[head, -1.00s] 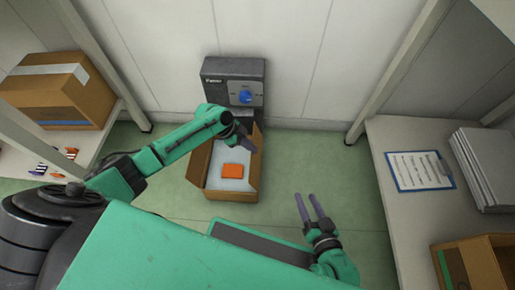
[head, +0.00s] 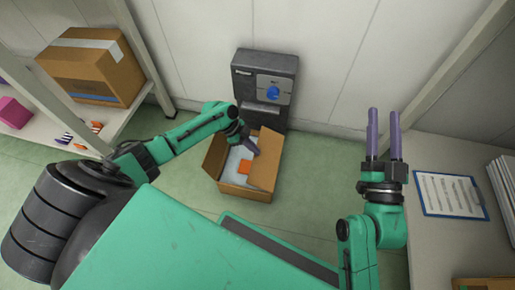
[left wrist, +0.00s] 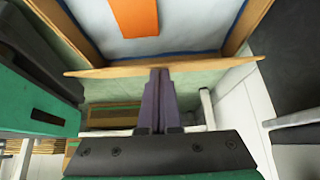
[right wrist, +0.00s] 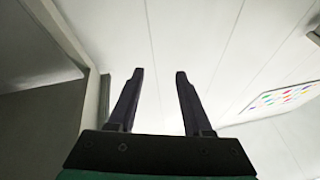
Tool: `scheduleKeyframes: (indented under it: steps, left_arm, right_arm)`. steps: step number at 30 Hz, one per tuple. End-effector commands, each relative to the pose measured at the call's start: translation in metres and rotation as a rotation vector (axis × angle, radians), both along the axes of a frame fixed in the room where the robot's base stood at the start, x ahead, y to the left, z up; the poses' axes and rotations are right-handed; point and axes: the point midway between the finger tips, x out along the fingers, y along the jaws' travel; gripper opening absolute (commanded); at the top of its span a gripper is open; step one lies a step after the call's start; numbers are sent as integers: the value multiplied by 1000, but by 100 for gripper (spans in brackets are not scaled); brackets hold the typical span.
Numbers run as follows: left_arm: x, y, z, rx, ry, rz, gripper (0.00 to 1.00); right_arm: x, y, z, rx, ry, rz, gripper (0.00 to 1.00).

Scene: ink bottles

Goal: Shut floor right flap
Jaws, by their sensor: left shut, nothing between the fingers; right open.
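The open cardboard box (head: 243,194) stands on the floor by the back wall. An orange item (head: 245,167) lies on the pale lining inside; it also shows in the left wrist view (left wrist: 135,16). The box's right flap (head: 267,160) stands up and leans over the right part of the opening. The left flap (head: 214,155) stands up too. My left gripper (head: 254,150) is shut and empty at the right flap; in the left wrist view its fingertips (left wrist: 160,72) meet a flap edge, contact unclear. My right gripper (head: 384,112) is open and empty, raised away from the box.
A dark machine with a blue dial (head: 273,92) stands behind the box. A shelf at left holds a larger carton (head: 92,65). A shelf at right holds a clipboard (head: 450,194). Green floor right of the box is clear.

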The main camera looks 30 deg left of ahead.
Motion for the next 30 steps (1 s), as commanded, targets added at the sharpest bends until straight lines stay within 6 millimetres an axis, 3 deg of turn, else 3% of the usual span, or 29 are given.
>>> scheduleKeyframes:
  steps: [3, 9, 30]
  left_arm:
    - [-1, 2, -4, 0, 1, 1, 0]
    - [-1, 4, -6, 0, 1, 1, 0]
    - [1, -4, -10, -2, 0, -1, 0]
  right_arm:
    - [1, -3, 23, 13, -71, -9, 50]
    - [0, -5, 44, 23, -132, -17, 50]
    - [0, -6, 45, 25, -144, -18, 50]
